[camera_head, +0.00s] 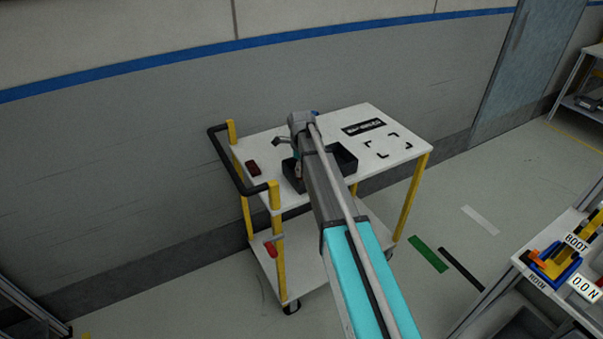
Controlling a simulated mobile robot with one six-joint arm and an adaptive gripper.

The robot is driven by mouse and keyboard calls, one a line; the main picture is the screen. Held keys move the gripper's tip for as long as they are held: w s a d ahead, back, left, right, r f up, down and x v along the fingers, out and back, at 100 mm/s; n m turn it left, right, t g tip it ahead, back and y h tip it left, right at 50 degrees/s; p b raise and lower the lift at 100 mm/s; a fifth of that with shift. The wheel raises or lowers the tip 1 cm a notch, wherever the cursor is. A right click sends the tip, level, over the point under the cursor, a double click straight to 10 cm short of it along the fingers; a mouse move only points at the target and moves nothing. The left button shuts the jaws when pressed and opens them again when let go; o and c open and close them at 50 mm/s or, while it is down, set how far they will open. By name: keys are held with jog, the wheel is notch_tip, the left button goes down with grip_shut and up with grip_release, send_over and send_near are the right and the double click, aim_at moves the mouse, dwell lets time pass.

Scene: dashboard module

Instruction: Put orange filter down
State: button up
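My arm reaches over the white cart top (273,143), and its wrist is above the left part of a black open tray (346,158). My gripper (297,168) points down at the tray and is mostly hidden behind my arm. I cannot see its fingers clearly, nor whether it holds anything. No orange filter can be made out clearly at the gripper or in the tray, whose inside is largely covered by my arm. An orange and yellow part (552,262) sits in a blue holder on the bench at the right; I cannot tell what it is.
A small dark red object (253,167) lies on the cart's left side. A black label (363,127) and a bare area with corner marks (388,145) are at the right. A black handle (231,166) edges the cart's left. A wall stands behind.

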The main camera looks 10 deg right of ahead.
jog(key=shift+f, duration=0.4)
jog(key=o, duration=0.9)
jog(key=shift+c, duration=0.2)
jog(key=shift+r, duration=0.25)
notch_tip(320, 180, up, 12)
jog(key=p, duration=1.2)
jog(key=shift+s, duration=0.1)
